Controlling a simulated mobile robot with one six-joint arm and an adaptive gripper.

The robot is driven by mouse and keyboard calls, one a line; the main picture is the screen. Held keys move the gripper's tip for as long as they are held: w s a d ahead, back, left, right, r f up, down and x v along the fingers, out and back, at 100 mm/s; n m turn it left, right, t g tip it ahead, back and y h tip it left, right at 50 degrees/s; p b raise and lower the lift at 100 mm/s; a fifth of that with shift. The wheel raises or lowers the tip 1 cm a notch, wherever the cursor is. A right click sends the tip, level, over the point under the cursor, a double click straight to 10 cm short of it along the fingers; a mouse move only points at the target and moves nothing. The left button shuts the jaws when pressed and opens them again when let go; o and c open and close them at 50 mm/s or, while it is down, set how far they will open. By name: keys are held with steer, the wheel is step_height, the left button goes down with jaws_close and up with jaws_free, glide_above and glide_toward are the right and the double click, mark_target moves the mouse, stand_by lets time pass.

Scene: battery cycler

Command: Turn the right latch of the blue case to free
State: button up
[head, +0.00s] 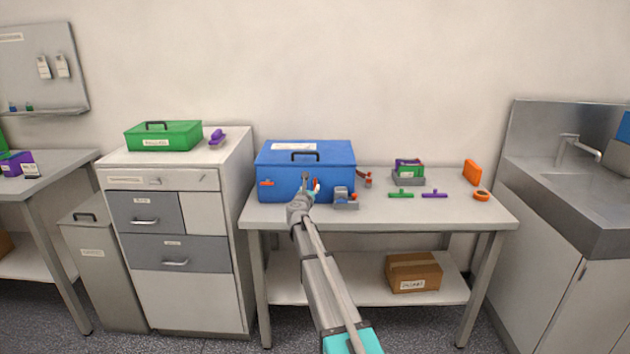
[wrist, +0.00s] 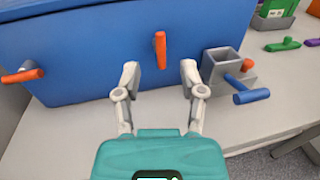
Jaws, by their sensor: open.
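The blue case (head: 285,158) stands on the grey table, and its front face (wrist: 95,50) fills the top of the wrist view. The right latch (wrist: 160,50) is an orange handle standing upright on that face. The left latch (wrist: 22,75) is orange too and lies nearly sideways; it also shows in the head view (head: 266,183). My gripper (wrist: 160,72) is open and empty, close to the case front, with one finger on each side of the right latch and a gap to each. In the head view my gripper (head: 310,184) partly hides the right latch.
A grey holder (wrist: 222,67) with blue and orange handled parts beside it stands close to my right finger.

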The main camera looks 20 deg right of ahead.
mark_target(315, 180)
steer(key=x, duration=0.8)
jaws_close()
